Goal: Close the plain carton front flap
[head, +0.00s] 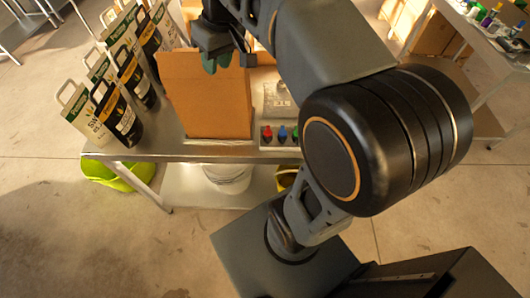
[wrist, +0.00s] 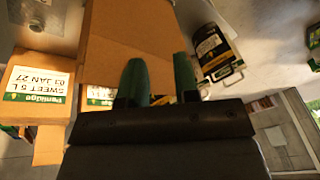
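The plain brown carton (head: 205,100) stands on the metal table, its broad blank side facing me in the head view. I cannot clearly tell its front flap from its wall. My gripper (head: 217,62) is at the carton's upper edge, partly hidden by its own dark body. In the wrist view, a plain brown cardboard panel (wrist: 125,40) lies beyond my gripper (wrist: 159,78). Its two green fingers are apart with nothing between them. I cannot tell whether they touch the cardboard.
Several black and white handled packs (head: 125,100) stand left of the carton. Small red, blue and green items (head: 281,134) sit to its right. A labelled box (wrist: 38,85) is at left in the wrist view. A white bucket (head: 228,178) is under the table (head: 170,155).

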